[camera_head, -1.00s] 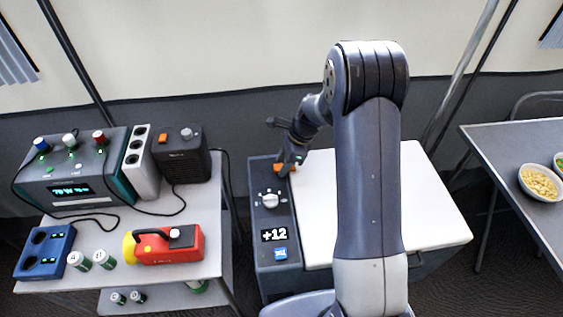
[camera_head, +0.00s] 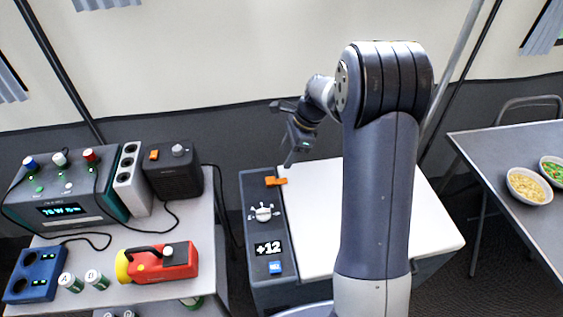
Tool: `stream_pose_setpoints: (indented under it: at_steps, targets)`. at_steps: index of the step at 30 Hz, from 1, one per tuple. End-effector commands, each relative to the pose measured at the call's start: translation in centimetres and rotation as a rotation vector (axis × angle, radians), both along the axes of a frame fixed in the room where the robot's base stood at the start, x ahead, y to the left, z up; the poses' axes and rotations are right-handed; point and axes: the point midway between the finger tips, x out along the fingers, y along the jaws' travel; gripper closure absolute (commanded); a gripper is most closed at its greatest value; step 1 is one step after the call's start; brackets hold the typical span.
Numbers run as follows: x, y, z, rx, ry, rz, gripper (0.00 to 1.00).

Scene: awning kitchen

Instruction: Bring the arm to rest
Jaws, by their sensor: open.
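My gripper (camera_head: 288,161) is at the end of my arm, above the back left part of the white-lidded cooler (camera_head: 310,250). It is small in the view, open, and I see nothing held in it. It is apart from the orange latch (camera_head: 276,181) on the cooler's grey control strip. The strip also carries a white dial (camera_head: 264,213), a display reading +12 (camera_head: 268,248) and a blue button (camera_head: 275,267). My upper arm hides part of the white lid.
At left, a table holds a power unit (camera_head: 62,208), a dark heater-like box (camera_head: 175,175), a red and yellow lantern (camera_head: 160,262), a blue charger (camera_head: 35,274) and two batteries (camera_head: 84,281). At right, a grey table (camera_head: 500,150) holds two food bowls (camera_head: 529,186).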

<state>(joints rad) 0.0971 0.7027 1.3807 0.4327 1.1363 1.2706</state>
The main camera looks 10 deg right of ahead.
Motion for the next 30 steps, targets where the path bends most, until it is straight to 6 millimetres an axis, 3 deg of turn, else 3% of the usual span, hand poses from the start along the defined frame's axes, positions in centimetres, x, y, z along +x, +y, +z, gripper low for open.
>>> stream_pose_setpoints:
  at_steps: [6,17,30]
  targets:
    - [0.0,-0.3,0.7,0.0,0.001,-0.001,0.51]
    - [-0.1,0.0,0.0,0.0,0.003,0.001,0.51]
    - [-0.1,3.1,-7.3,0.001,0.006,0.003,0.51]
